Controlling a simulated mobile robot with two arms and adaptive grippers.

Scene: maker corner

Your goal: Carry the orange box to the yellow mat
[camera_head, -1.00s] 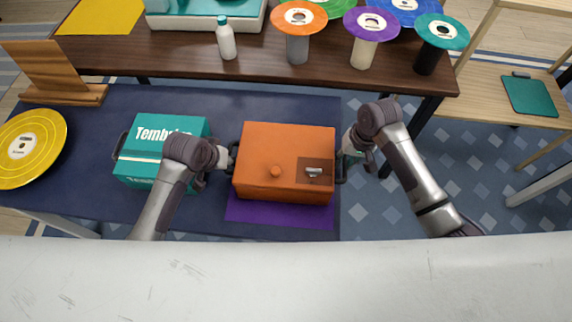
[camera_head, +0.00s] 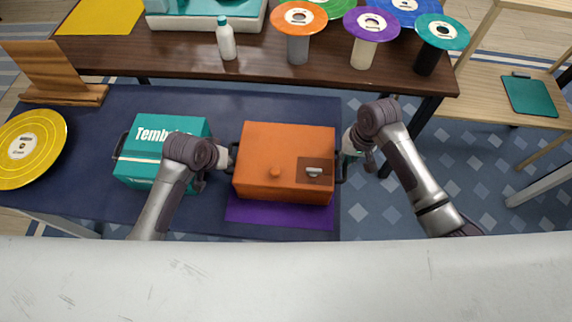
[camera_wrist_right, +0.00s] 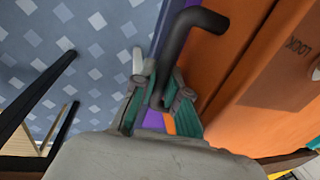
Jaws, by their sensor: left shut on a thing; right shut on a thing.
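The orange box (camera_head: 285,150) has a knob, a latch plate and a dark handle on each side. It is over the purple mat (camera_head: 280,213) on the dark blue table; I cannot tell whether it touches the mat. My left gripper (camera_head: 228,158) is shut on its left handle, partly hidden by my wrist. My right gripper (camera_head: 348,158) is shut on its right handle. The right wrist view shows the fingers (camera_wrist_right: 160,95) around the dark handle (camera_wrist_right: 184,45), with the orange side (camera_wrist_right: 240,60) beside them. The yellow mat (camera_head: 100,17) lies on the brown table at the back left.
A teal box (camera_head: 150,150) stands left of the orange box, behind my left arm. A yellow disc (camera_head: 30,148) and wooden stand (camera_head: 55,75) are further left. A white bottle (camera_head: 226,40), teal machine (camera_head: 205,12) and several spools occupy the brown table (camera_head: 180,58).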

